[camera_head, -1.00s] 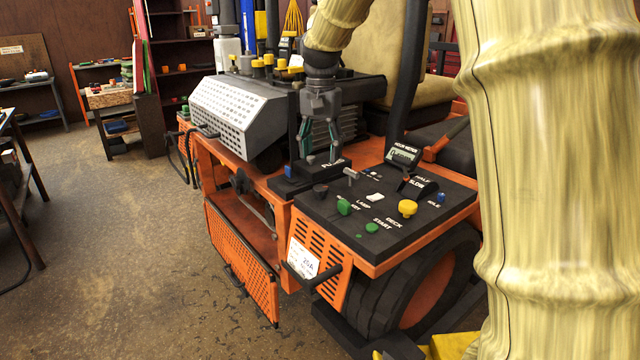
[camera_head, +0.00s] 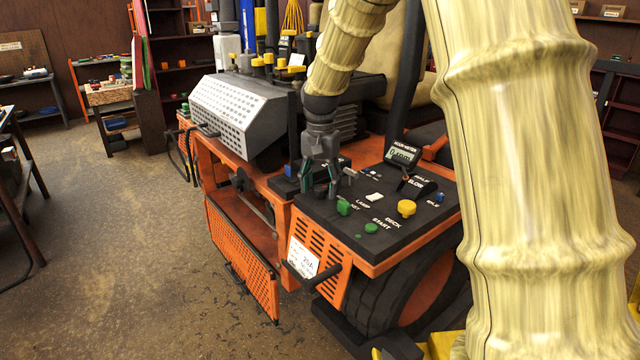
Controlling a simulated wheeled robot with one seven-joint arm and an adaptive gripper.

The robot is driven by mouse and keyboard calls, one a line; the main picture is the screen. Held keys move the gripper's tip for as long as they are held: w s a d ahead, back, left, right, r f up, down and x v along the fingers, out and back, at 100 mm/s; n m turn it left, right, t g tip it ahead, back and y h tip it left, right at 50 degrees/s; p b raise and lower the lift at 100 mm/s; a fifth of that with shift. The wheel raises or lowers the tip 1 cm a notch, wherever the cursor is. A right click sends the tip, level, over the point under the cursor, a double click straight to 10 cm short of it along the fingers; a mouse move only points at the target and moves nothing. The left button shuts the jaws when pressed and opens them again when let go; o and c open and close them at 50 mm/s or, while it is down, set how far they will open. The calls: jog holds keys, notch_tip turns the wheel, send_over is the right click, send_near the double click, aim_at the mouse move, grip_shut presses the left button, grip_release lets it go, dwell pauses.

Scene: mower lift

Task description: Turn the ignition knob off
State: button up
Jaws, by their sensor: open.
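The black control panel (camera_head: 385,240) sits on top of the orange mower (camera_head: 330,290). A green knob (camera_head: 344,208) stands at its left, beside the label KEY. A dark round knob at the panel's left corner, clear earlier, is now mostly hidden by my gripper; I cannot tell which of these two is the ignition knob. My gripper (camera_head: 320,194) points down over that left corner, open, fingers apart to left and right of the dark knob's place. Whether they touch it cannot be told. The green knob lies just right of and nearer than the fingers.
A grey T-shaped lever (camera_head: 350,173) stands close right of my gripper. A white switch (camera_head: 374,197), a yellow knob (camera_head: 406,208), a low green button (camera_head: 371,228) and an hour meter (camera_head: 402,155) share the panel. Floor (camera_head: 130,250) to the left is clear.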

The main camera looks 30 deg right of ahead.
jog(key=c, duration=1)
jog(key=shift+c, duration=0.2)
jog(key=shift+r+p, duration=0.15)
jog(key=shift+p, duration=0.2)
jog(key=shift+n+p, duration=0.6)
jog(key=shift+n, duration=0.1)
jog(key=n+p, duration=0.2)
jog(key=n, duration=0.1)
jog(key=shift+r+p, duration=0.1)
jog(key=shift+p, duration=0.3)
jog(key=n+p, duration=0.3)
jog(key=n, duration=0.1)
jog(key=shift+n, duration=0.4)
jog(key=shift+n+p, duration=0.6)
jog(key=shift+n, duration=0.6)
jog(key=shift+f, duration=0.2)
